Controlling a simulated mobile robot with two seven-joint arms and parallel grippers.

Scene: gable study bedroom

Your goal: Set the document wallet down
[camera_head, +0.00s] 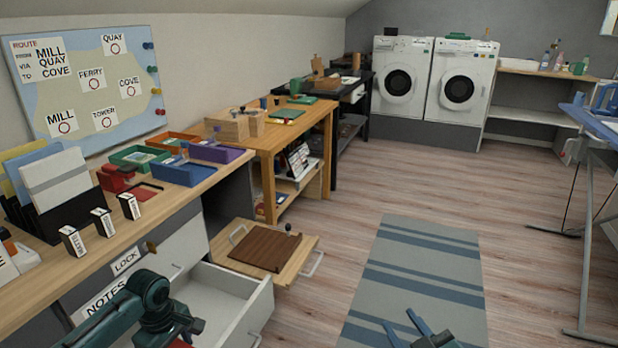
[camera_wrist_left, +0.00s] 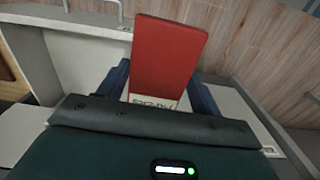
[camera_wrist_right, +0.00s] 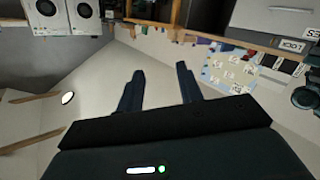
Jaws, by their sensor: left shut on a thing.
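A red document wallet (camera_wrist_left: 170,52) with a pale, partly hidden label stands out between the fingers of my left gripper (camera_wrist_left: 163,84) in the left wrist view. The gripper is shut on it. In the head view only a sliver of red shows at the bottom edge, beside my left arm, by the open white drawer (camera_head: 237,308). Whether the wallet touches the drawer cannot be told. My right gripper (camera_head: 411,325) is open and empty above the striped rug; its spread fingers also show in the right wrist view (camera_wrist_right: 159,80).
The drawer front beneath the desk (camera_head: 155,228) reads NOTES, with a LOCK label above. Coloured trays, a file rack and small labelled boxes crowd the desk.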

